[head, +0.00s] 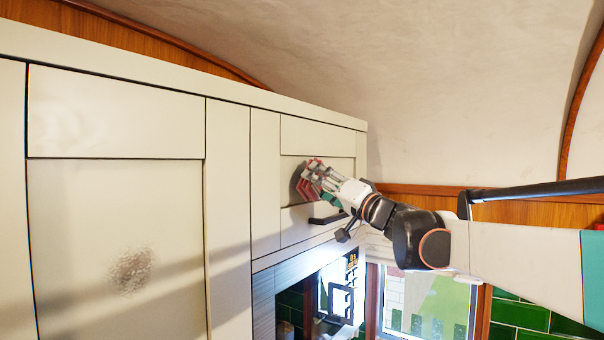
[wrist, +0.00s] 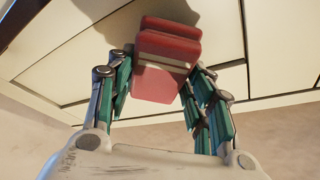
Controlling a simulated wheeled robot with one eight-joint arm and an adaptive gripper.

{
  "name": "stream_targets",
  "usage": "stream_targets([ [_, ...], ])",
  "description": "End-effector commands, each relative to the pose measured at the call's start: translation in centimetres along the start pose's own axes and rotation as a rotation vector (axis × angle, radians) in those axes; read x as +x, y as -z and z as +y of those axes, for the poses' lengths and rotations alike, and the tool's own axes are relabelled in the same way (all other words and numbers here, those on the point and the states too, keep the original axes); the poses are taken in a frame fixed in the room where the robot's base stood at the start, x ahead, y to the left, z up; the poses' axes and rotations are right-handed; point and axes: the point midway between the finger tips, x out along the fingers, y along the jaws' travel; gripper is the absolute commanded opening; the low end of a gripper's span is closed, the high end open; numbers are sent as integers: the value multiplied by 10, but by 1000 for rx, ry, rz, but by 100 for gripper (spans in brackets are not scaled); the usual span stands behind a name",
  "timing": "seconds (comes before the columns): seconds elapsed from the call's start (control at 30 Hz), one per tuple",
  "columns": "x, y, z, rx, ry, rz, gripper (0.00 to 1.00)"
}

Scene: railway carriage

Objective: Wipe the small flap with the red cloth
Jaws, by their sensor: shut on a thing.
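The red cloth (head: 306,181), a folded block-like pad, is in my gripper (head: 318,180) at the cream cabinet front. My gripper is shut on it. In the wrist view the cloth (wrist: 165,50) sticks out past the green-lined fingers of my gripper (wrist: 160,82), its far end close to the panels. I cannot tell whether it touches. The small flap (head: 291,168) is the narrow panelled door at the right end of the cabinet. My gripper covers part of its panel, so any mark there is hidden.
A larger door (head: 70,220) to the left carries a brownish speckled smudge (head: 131,270). A dark handle (head: 327,219) sits low on the small flap. A window (head: 425,305) is below right; the curved ceiling (head: 430,80) lies above.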

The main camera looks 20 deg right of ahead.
Motion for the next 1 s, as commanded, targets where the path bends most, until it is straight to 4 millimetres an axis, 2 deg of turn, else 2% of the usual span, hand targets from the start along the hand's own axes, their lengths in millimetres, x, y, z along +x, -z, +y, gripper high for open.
stream_targets([
  [0.47,-1,-1,-2,0,1,-1,29],
  [1.0,8,-4,-2,0,2,-1,29],
])
